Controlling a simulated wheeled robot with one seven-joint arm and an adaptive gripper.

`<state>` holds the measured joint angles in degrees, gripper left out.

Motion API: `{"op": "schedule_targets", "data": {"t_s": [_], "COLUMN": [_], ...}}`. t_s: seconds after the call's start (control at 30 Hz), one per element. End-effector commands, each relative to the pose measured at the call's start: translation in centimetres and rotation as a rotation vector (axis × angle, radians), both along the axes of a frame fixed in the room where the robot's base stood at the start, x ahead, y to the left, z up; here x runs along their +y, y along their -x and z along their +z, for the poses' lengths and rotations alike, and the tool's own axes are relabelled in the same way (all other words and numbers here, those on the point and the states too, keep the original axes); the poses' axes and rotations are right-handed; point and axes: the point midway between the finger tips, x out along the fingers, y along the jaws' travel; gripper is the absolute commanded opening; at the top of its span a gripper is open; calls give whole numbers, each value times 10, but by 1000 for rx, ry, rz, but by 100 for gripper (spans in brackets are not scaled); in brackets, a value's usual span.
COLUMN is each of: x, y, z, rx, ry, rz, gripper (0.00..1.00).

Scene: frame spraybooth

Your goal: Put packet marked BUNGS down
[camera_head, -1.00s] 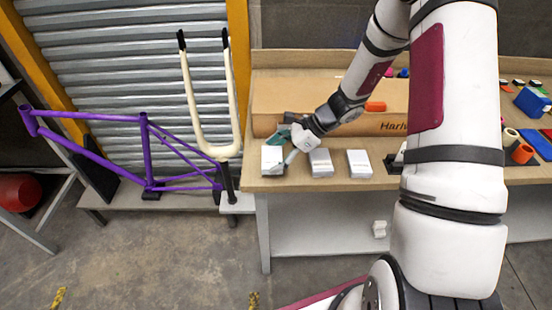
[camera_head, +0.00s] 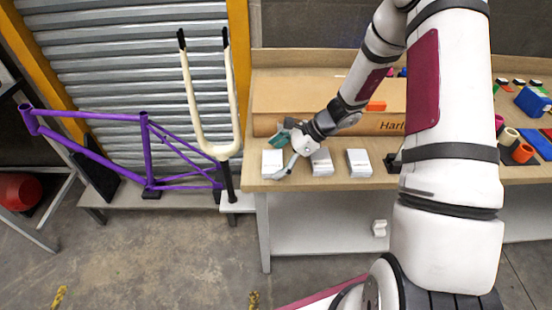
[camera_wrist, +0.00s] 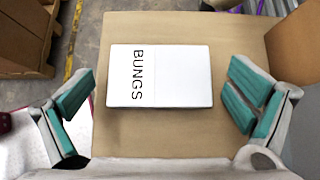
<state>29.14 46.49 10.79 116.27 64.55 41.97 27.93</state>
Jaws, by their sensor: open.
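The packet marked BUNGS (camera_wrist: 180,77) is a white box with black lettering. It lies flat on the wooden bench top (camera_wrist: 150,133), between my fingers and apart from both in the wrist view. In the head view the packet (camera_head: 270,165) is the leftmost of three white packets near the bench's front left corner. My gripper (camera_wrist: 158,105) is open, with teal pads on both sides of the packet and nothing held. In the head view my gripper (camera_head: 280,157) is at the packet, partly in front of its right side.
Two more white packets (camera_head: 321,162) (camera_head: 359,163) lie to the right on the bench. A long cardboard box (camera_head: 300,97) stands behind. A purple bike frame (camera_head: 95,155) and a cream fork (camera_head: 213,140) stand left of the bench. Coloured items lie far right.

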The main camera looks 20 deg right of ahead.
Motion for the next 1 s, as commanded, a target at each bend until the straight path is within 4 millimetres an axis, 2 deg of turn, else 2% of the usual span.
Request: {"op": "schedule_targets", "data": {"t_s": [0.17, 0.5, 0.7, 0.87, 1.0], "x": [-11, -58, -75, -78, -65], "y": [2, 17, 24, 27, 37], "z": [13, 62, 81, 91, 117], "rx": [-3, -4, -2, -10, -68], "ry": [3, 2, 2, 11, 82], "rz": [-2, -3, 0, 17, 129], "gripper": [99, 99, 99, 99, 99]}}
